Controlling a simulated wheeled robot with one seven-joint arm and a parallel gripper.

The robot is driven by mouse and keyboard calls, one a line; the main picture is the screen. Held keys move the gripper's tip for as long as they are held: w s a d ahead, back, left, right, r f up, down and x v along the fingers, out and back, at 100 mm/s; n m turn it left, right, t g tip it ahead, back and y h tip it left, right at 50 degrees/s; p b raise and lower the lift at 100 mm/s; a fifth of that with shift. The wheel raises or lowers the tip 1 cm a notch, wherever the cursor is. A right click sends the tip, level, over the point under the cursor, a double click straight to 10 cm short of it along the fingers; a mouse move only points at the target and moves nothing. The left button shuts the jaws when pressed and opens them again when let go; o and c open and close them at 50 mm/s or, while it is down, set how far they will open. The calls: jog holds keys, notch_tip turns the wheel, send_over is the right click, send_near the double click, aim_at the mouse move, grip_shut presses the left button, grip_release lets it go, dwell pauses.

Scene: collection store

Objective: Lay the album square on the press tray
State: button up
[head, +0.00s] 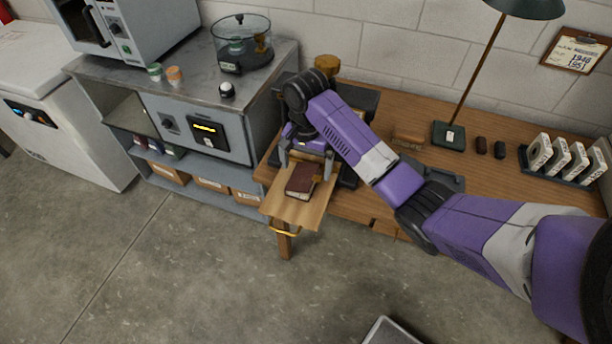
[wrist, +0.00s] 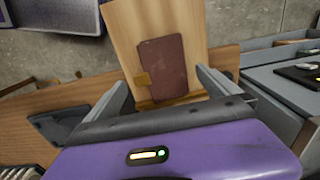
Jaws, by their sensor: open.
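The album (head: 302,181), a small dark maroon book, lies flat on a light wooden board with a brass handle, which looks like the press tray (head: 283,208). The tray juts out over the bench's front edge. In the wrist view the album (wrist: 165,65) lies near the middle of the tray (wrist: 122,28), its sides roughly in line with the tray's sides. A tan tab shows at its left edge. My gripper (head: 305,166) is open above the album's rear end.
A dark press (head: 358,100) stands behind the tray, partly hidden by my arm. A grey cabinet (head: 262,115) is close on the left. A lamp base (head: 448,135) and a rack of white items (head: 565,160) stand on the bench at right.

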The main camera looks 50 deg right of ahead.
notch_tip(320, 180, up, 7)
jog(key=p, duration=0.2)
jog(key=shift+p, duration=0.3)
jog(key=shift+f, duration=0.1)
jog(key=w+a+f+n+t+y, duration=0.15)
jog(key=a+f+t, duration=0.25)
jog(key=a, duration=0.9)
jog(key=a+f+n+t+y, duration=0.25)
jog(key=a+f, duration=0.25)
jog(key=a, duration=0.8)
jog(key=s+a+r+n+t+h, duration=0.1)
jog(key=s+r+t+h, duration=0.15)
jog(key=s, duration=0.75)
jog(key=s+a+r+n+t+h, duration=0.1)
jog(key=s+a+n+t, duration=0.15)
jog(key=s, duration=0.75)
jog(key=s+d+r+n+t, duration=0.1)
jog(key=s+d+r+n, duration=0.2)
jog(key=s+r, duration=0.3)
jog(key=s+d+r+n+t, duration=0.2)
jog(key=s+d+r+n, duration=0.1)
jog(key=s+r, duration=0.4)
jog(key=shift+d+r, duration=0.5)
jog(key=shift+r, duration=0.15)
